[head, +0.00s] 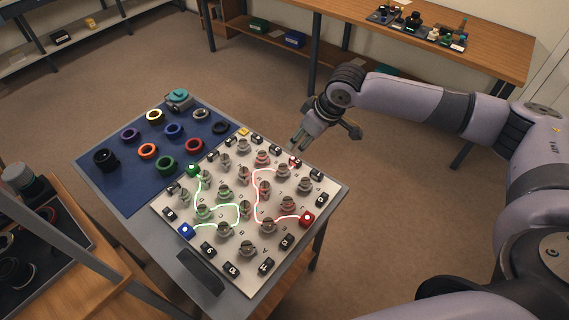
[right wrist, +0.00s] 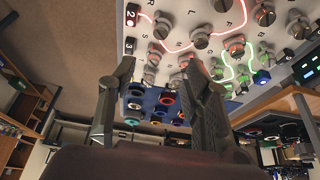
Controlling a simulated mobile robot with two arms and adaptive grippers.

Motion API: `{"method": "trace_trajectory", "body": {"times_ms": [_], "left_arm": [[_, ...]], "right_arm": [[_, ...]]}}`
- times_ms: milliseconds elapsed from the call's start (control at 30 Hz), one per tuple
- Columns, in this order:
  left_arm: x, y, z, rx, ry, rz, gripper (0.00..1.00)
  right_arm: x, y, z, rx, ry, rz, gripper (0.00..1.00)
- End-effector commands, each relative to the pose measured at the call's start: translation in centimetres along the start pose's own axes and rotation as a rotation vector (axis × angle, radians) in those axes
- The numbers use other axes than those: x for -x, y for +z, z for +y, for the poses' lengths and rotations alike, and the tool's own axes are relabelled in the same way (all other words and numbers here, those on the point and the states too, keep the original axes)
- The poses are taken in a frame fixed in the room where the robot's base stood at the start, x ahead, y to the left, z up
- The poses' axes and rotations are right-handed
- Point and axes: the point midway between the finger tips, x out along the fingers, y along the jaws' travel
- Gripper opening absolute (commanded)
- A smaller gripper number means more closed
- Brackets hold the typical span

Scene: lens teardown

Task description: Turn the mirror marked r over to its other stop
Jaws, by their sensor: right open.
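The pale board (head: 258,268) on the grey table carries several small round mirrors on posts, some grey, some reddish, some greenish. Their letters are too small to read in the head view. In the right wrist view a letter that looks like R stands on the board (right wrist: 175,22) among several mirrors; I cannot tell for sure which mirror it marks. My right gripper (head: 297,143) is open and empty, above and beyond the board's far right corner. In the right wrist view its fingers (right wrist: 160,66) stand wide apart with nothing between them. My left gripper is not in view.
A green light line and a red light line run between mirrors. A blue mat (head: 118,192) with several coloured rings lies left of the board. Black numbered blocks (head: 208,250) line the board's edges. A wooden bench (head: 480,45) stands at the back; floor is free between.

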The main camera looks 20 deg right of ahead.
Motion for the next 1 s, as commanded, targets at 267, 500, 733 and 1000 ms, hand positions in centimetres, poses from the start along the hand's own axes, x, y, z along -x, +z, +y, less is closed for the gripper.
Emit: {"method": "trace_trajectory", "body": {"times_ms": [267,500,733,1000], "left_arm": [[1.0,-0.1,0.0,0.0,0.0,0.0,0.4],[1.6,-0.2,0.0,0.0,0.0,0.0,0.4],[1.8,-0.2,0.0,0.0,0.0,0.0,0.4],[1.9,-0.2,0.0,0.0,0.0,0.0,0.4]], "right_arm": [[-5.6,0.0,-0.2,0.002,-0.001,-0.003,0.45],[-10.9,0.0,-0.2,0.004,0.0,-0.003,0.45],[-14.6,0.0,-0.1,0.004,0.0,-0.002,0.45],[-16.2,0.0,-0.1,0.003,0.0,0.0,0.45]]}}
